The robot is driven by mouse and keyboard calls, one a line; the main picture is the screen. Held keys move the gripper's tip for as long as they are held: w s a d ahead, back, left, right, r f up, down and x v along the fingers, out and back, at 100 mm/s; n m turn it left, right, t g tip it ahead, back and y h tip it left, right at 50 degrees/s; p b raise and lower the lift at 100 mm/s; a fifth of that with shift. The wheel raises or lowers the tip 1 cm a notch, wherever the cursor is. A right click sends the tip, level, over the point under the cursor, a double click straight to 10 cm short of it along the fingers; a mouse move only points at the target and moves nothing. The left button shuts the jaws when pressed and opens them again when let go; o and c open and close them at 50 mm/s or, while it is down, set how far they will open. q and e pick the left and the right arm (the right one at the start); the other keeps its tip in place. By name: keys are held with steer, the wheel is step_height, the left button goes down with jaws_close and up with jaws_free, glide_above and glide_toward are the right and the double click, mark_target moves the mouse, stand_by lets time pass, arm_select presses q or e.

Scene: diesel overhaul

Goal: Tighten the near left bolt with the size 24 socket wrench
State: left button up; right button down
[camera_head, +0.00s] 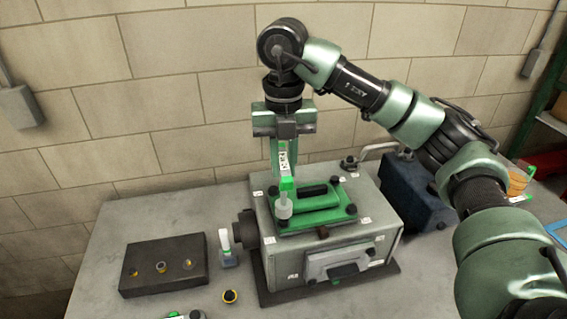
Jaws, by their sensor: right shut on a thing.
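My right gripper (284,128) is shut on the green socket wrench (283,160), above the engine block (380,222). The wrench hangs down from the jaws, with a label on its side and a grey socket (284,205) at its lower end. The socket is at the near left corner of the green cover (318,213) on top of the block. It hides the near left bolt, so I cannot tell whether it is seated on it. Dark bolts show at the far left (273,190), far right (335,180) and near right (351,209) corners. My left gripper is not in view.
A dark holder block (135,281) with several round holes lies on the grey table at left. A grey and green tool (227,250) stands beside the engine block. A small yellow and black round part (230,296) lies in front. A dark blue case (412,195) stands at right.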

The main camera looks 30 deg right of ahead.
step_height(320, 180, up, 6)
steer(key=p, duration=0.5)
steer(key=shift+s+a, duration=0.1)
steer(key=s+a, duration=0.3)
steer(key=s, duration=0.3)
steer(key=shift+b, duration=0.3)
steer(key=shift+d, duration=0.1)
